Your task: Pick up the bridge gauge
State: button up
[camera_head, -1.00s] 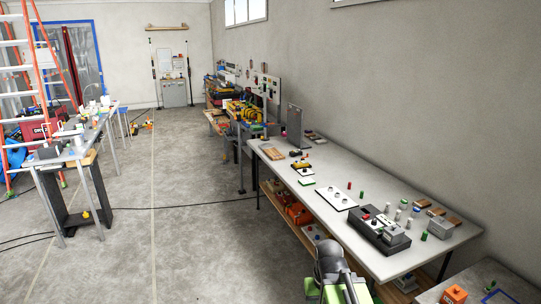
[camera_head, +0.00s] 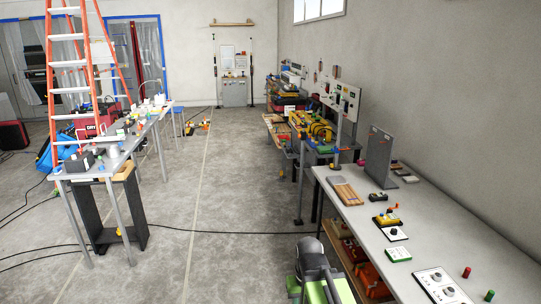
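I cannot tell for sure which object is the bridge gauge. On the right-hand table (camera_head: 412,215) a small yellow device with a dark top (camera_head: 386,220) lies near the middle. Just in front of it are a white plate with a black knob (camera_head: 394,233) and a green-and-white box (camera_head: 397,254). A white panel with round knobs (camera_head: 440,287) is nearer to me. Grey and green parts of my own arm show at the bottom centre, left of this table. No fingertips of my gripper can be made out, and nothing on the table is touched.
A cluttered workbench (camera_head: 310,145) is beyond. A left table (camera_head: 92,168) and an orange ladder (camera_head: 68,65) flank open floor (camera_head: 215,185). Cables cross the floor.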

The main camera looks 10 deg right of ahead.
aim_at(379, 196)
jog(key=u, duration=0.05)
jog(key=i, duration=2.15)
jog(key=z, duration=0.3)
jog(key=i, duration=1.5)
jog(key=z, duration=0.25)
